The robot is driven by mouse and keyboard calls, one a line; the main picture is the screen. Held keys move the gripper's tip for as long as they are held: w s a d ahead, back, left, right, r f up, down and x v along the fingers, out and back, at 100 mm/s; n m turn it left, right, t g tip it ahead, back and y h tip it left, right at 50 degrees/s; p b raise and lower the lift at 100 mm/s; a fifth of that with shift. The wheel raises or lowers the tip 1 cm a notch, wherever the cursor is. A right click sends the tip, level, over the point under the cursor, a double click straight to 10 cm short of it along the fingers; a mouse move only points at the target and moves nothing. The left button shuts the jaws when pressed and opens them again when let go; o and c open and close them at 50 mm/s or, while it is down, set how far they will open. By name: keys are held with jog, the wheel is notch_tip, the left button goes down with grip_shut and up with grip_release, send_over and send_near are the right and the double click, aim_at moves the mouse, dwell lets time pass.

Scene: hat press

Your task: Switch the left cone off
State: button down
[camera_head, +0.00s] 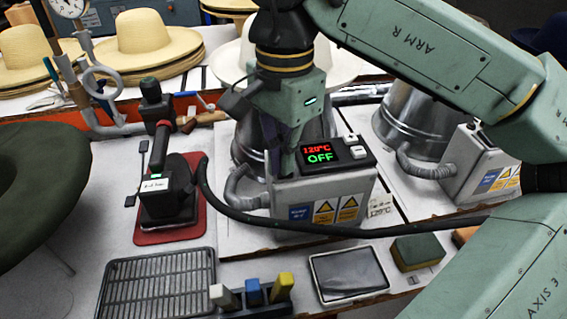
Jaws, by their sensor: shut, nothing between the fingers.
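The left cone (246,138) is a shiny metal cone, largely hidden behind my arm and its control box. Its grey control box (322,192) stands in front of it with warning labels on the front. The black panel on top has a lit display (318,152) reading 120°C in red and OFF in green. Pale buttons (354,145) sit at the right of this panel. My gripper (288,172) points down, shut and empty, at the left side of the display panel. I cannot tell whether its fingertips touch the box.
The right metal cone (418,120) has its own control box (482,165). An iron (166,190) rests on a red mat at left, its dark cable crossing in front of the left box. A metal grate (158,284), a framed plate (348,273) and a sponge block (417,251) lie in front.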

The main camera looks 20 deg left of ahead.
jog(key=shift+r+p, duration=2.9)
jog(key=shift+r, duration=0.6)
jog(key=shift+f, duration=0.1)
